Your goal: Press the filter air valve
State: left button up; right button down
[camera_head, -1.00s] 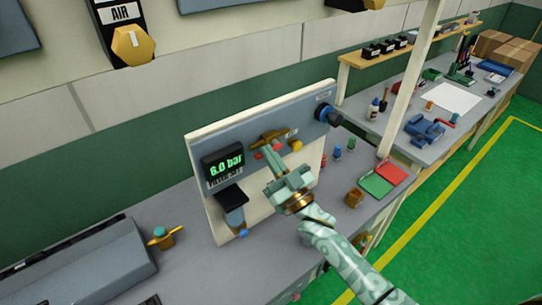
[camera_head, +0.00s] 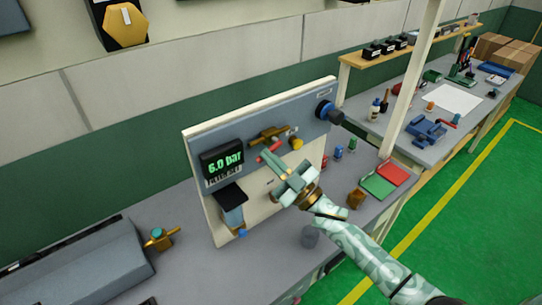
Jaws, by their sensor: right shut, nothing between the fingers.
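A panel (camera_head: 205,135) stands upright on the bench. It carries a display reading 6.0 bar (camera_head: 223,162), a brass valve (camera_head: 268,135), a small yellow knob (camera_head: 296,143) and a dark blue round knob (camera_head: 327,112). Red parts (camera_head: 275,146) show just below the brass valve. I cannot read which one is labelled as the filter air valve. A filter bowl (camera_head: 232,210) hangs under the display. My right gripper (camera_head: 267,158) is shut and empty. Its fingertips point at the panel just below the brass valve, overlapping a red part; contact cannot be told. My left gripper is out of view.
A yellow hexagonal knob (camera_head: 126,25) is on the wall at upper left. A grey box (camera_head: 85,265) and a small brass valve (camera_head: 160,238) stand left on the bench. Red and green trays (camera_head: 378,187) and a brown block (camera_head: 355,199) lie right of my gripper.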

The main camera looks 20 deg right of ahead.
jog(key=f+n+g, duration=0.1)
jog(key=n+g, duration=0.1)
jog(key=n, duration=0.2)
jog(key=d+f+n+g, duration=0.1)
jog(key=n+g, duration=0.1)
jog(key=n, duration=0.2)
jog(key=w+d+f+n+g+y, duration=0.1)
jog(key=n+g, duration=0.2)
jog(key=n, duration=0.2)
jog(key=shift+d+b, duration=0.25)
jog(key=shift+b, duration=0.1)
